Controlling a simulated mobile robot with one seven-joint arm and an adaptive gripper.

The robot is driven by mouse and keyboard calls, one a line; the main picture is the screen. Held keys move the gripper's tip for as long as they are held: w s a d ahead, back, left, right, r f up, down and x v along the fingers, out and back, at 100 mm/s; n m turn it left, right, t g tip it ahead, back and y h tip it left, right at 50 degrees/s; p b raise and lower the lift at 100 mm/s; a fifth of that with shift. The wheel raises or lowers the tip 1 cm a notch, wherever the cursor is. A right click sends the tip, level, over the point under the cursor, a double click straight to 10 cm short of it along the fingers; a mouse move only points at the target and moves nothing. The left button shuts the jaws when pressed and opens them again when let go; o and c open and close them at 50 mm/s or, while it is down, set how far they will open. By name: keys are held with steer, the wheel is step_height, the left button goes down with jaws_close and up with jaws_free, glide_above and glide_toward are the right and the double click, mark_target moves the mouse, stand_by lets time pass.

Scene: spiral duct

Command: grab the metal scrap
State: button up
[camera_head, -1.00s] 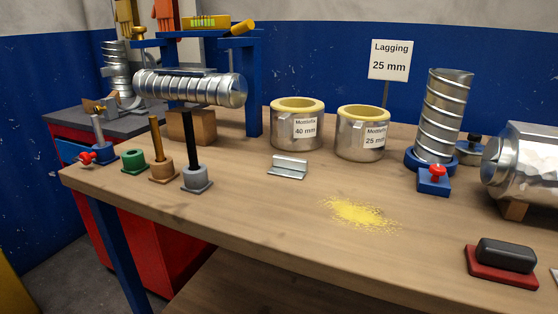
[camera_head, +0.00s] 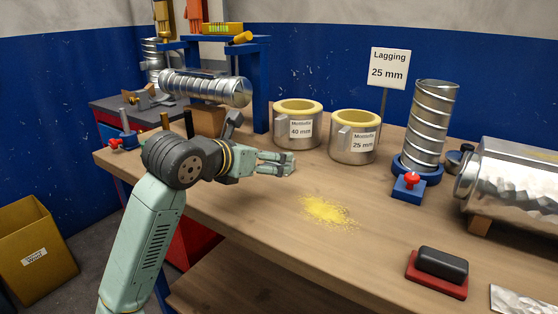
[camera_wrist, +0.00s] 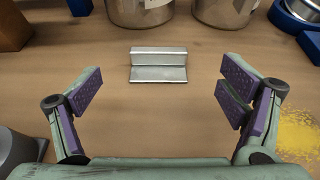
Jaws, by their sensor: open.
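The metal scrap (camera_wrist: 159,66) is a short, angled silver strip lying on the wooden bench. It is at the upper middle of the wrist view. In the head view, my gripper (camera_head: 283,163) covers most or all of it. In the wrist view, my gripper (camera_wrist: 160,94) is open with purple-padded fingers spread wide to both sides. Nothing is between the pads. The scrap lies ahead of the fingers, roughly centred between them, and no finger touches it.
Two lagged metal rings, marked 40 mm (camera_head: 298,128) and 25 mm (camera_head: 354,140), stand behind the scrap. Yellow dust (camera_head: 328,210) lies to the right. A spiral duct on a stand (camera_head: 205,86) is at the left. The bench front is mostly clear.

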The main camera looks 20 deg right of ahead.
steer(key=shift+f+p+x, duration=0.2)
steer(key=shift+p+x, duration=0.75)
steer(key=shift+x, duration=2.6)
steer(key=shift+a, duration=0.15)
steer(key=shift+c, duration=0.4)
steer(key=c, duration=1.2)
steer(key=shift+o, duration=0.2)
